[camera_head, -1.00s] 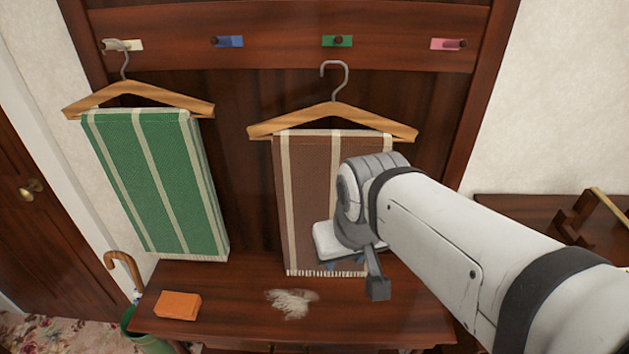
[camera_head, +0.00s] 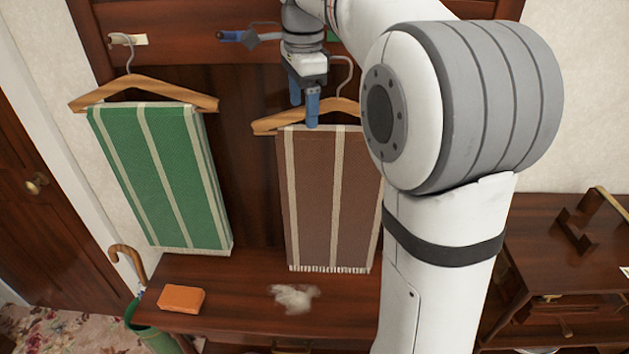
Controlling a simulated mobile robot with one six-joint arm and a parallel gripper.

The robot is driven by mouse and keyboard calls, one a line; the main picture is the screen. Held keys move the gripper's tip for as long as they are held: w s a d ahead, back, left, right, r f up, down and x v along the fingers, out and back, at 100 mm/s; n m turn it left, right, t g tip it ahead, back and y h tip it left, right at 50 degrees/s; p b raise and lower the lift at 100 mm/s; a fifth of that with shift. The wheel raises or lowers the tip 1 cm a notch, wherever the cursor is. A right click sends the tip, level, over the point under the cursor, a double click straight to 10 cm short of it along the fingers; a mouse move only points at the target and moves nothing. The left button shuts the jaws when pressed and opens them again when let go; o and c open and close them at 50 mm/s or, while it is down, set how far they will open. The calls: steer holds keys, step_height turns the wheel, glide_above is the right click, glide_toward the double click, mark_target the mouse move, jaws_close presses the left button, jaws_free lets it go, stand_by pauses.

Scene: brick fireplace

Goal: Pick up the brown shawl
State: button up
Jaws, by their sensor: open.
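The brown shawl (camera_head: 313,205) with cream stripes and a pale fringe hangs folded over a wooden hanger (camera_head: 283,121) in the middle of the dark wood rack. My gripper (camera_head: 304,105) is open, with blue fingers pointing down. In the picture it overlaps the hanger's shoulder and reaches the shawl's top edge. I cannot tell whether it touches either one. My arm hides the shawl's right edge and the hanger's right end. Part of the hanger's metal hook (camera_head: 345,72) shows to the right of the gripper.
A green striped shawl (camera_head: 160,180) hangs on another hanger at left, from the cream peg (camera_head: 130,39). A blue peg (camera_head: 235,36) is above. The bench (camera_head: 240,280) holds an orange block (camera_head: 181,299) and a pale fluffy patch (camera_head: 294,297). An umbrella stand (camera_head: 150,335) is lower left.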

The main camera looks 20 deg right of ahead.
mark_target(299, 109)
steer(key=w+m, duration=0.3)
steer(key=w+r+m, duration=0.1)
steer(key=w, duration=0.1)
steer(key=shift+w+g, duration=0.2)
steer(key=shift+g, duration=0.1)
steer(key=shift+w+f+m, duration=0.1)
steer(key=shift+f+m, duration=0.1)
steer(key=shift+m, duration=0.2)
steer(key=f, duration=0.7)
steer(key=shift+s+d+f, duration=0.1)
steer(key=shift+s, duration=0.1)
steer(key=shift+c, duration=0.4)
jaws_close()
